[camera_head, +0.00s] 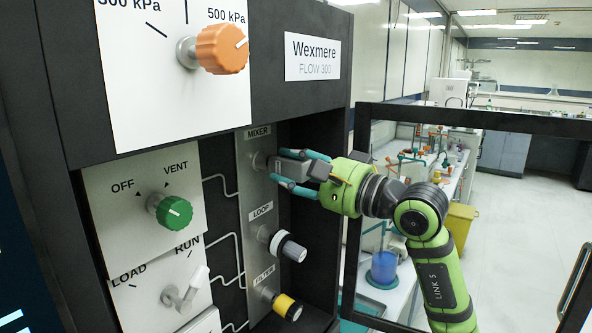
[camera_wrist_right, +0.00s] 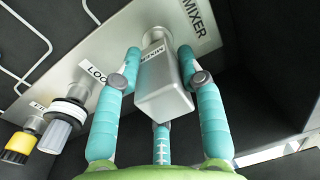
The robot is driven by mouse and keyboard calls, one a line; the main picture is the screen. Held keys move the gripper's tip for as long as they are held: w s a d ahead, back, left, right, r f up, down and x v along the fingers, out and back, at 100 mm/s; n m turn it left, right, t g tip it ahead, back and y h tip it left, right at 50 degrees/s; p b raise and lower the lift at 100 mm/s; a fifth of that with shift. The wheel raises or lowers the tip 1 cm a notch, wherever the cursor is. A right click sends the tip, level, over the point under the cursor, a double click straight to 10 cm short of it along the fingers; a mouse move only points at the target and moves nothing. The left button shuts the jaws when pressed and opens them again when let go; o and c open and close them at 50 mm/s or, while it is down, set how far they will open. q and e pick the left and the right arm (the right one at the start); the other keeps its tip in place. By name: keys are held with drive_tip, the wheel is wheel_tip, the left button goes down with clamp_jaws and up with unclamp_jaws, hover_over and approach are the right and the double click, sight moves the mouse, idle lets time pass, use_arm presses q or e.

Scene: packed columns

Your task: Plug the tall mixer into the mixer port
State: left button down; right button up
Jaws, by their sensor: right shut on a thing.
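The mixer is a grey metal block (camera_head: 291,165), labelled MIXER in the wrist view (camera_wrist_right: 163,96). My right gripper (camera_head: 289,168) is shut around it, with teal fingers on its sides; these fingers also show in the wrist view (camera_wrist_right: 160,56). The mixer's far end is at the round metal mixer port (camera_head: 259,161), under the MIXER label on the grey panel. The end meets the port collar (camera_wrist_right: 156,38) in the wrist view. I cannot tell how deep it sits. My left gripper is not in view.
Below on the same panel are the loop module (camera_head: 289,246) and the yellow-ended filter module (camera_head: 286,306). Left of it are a green knob (camera_head: 173,212) and a white lever (camera_head: 184,290). A dark-framed open door (camera_head: 470,118) stands behind my right arm.

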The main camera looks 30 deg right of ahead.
drive_tip(key=o, duration=1.3)
drive_tip(key=shift+w+a, duration=0.1)
drive_tip(key=shift+w, duration=0.1)
drive_tip(key=shift+o, duration=0.2)
drive_tip(key=shift+s, duration=0.1)
drive_tip(key=v, duration=1.2)
